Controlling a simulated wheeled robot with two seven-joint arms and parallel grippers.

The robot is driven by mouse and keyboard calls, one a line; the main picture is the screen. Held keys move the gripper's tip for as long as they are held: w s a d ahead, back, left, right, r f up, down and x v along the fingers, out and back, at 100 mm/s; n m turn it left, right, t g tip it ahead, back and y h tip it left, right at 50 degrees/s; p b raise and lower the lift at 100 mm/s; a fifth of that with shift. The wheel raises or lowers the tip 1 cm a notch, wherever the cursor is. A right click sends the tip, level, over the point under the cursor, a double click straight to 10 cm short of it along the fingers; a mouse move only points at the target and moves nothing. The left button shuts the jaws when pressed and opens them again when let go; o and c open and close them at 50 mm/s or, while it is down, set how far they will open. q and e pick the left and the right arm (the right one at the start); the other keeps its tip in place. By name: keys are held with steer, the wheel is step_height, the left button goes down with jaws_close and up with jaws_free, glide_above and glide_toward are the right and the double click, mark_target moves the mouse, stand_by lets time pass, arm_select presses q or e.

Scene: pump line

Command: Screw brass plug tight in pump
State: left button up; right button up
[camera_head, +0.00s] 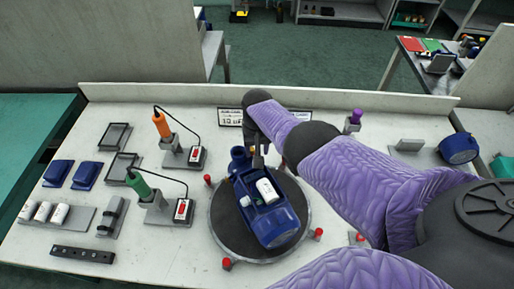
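The blue pump (278,222) lies on a round dark turntable with a light rim (226,240). White parts (267,190) show inside its open body. My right arm, in a purple sleeve, reaches in from the right. My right gripper (258,158) points down at the far end of the pump, close beside its blue round port (239,158). The fingertips are small and dark here, so I cannot tell if they are open or shut, or touch the pump. I cannot make out the brass plug. My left gripper is out of view.
Red pegs (317,234) stand around the turntable. Left are an orange-handled tool (162,126) and a green-handled tool (138,184) in stands, grey trays (115,136), blue covers (87,175) and white parts (42,211). A blue round part (458,148) sits far right.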

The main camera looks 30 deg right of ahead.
steer(key=n, duration=0.2)
steer(key=shift+w+d+n+b, duration=0.2)
steer(key=shift+d+n+b, duration=0.05)
steer(key=shift+n+b, duration=0.15)
steer(key=shift+w+a+f+b, duration=0.15)
steer(key=shift+w+a+b, duration=0.2)
steer(key=shift+b, duration=0.2)
steer(key=shift+w+a+b, duration=0.2)
steer(key=shift+w+b, duration=0.05)
steer(key=shift+b, duration=0.15)
